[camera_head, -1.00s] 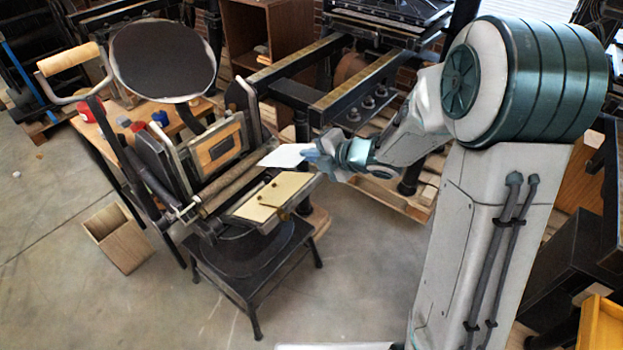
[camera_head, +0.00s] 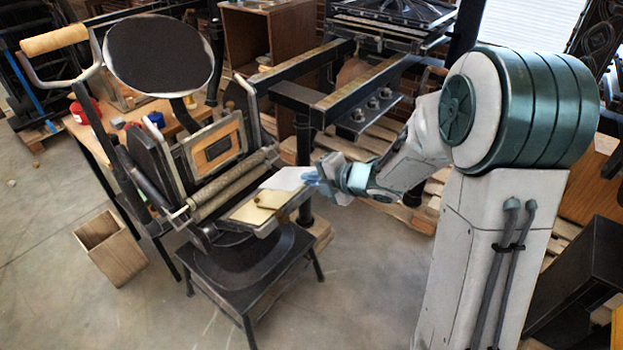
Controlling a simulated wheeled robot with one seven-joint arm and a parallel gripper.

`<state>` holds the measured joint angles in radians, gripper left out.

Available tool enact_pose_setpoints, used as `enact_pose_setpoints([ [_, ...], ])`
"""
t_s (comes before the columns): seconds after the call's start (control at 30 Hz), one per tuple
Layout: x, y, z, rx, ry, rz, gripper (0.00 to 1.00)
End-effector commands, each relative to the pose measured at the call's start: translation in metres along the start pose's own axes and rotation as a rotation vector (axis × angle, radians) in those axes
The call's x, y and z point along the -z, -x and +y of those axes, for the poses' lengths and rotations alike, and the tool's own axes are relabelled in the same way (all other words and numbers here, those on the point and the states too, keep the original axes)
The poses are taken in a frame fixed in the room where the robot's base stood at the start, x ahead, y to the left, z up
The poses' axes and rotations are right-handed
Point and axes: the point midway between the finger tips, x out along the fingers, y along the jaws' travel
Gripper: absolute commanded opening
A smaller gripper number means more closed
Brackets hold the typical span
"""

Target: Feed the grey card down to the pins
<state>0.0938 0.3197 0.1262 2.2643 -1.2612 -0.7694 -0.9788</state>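The grey card (camera_head: 284,179) is a pale sheet held at its right edge by my gripper (camera_head: 314,177), which is shut on it. The card is over the upper right part of the press's cream feed board (camera_head: 250,209). I cannot tell whether it touches the board. Small brass pins (camera_head: 264,206) show on the board, to the lower left of the card. The hand press (camera_head: 215,170) stands on a black stand, with its rollers (camera_head: 232,184) to the left of the board and its round ink disc (camera_head: 158,55) above.
The press's wooden-handled lever (camera_head: 54,39) rises at the upper left. An open wooden box (camera_head: 110,246) stands on the floor at left. A wooden bench (camera_head: 88,130) with red and blue items is behind the press. A larger black press frame (camera_head: 345,95) stands behind my gripper. Front floor is clear.

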Motion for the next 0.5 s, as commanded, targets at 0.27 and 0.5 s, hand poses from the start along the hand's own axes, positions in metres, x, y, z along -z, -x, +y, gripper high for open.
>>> enact_pose_setpoints([
  [0.27, 0.000, -0.014, -0.024, 0.000, -0.002, 0.000, 0.00],
  [0.5, 0.000, -0.025, -0.042, 0.001, -0.001, 0.001, 0.00],
])
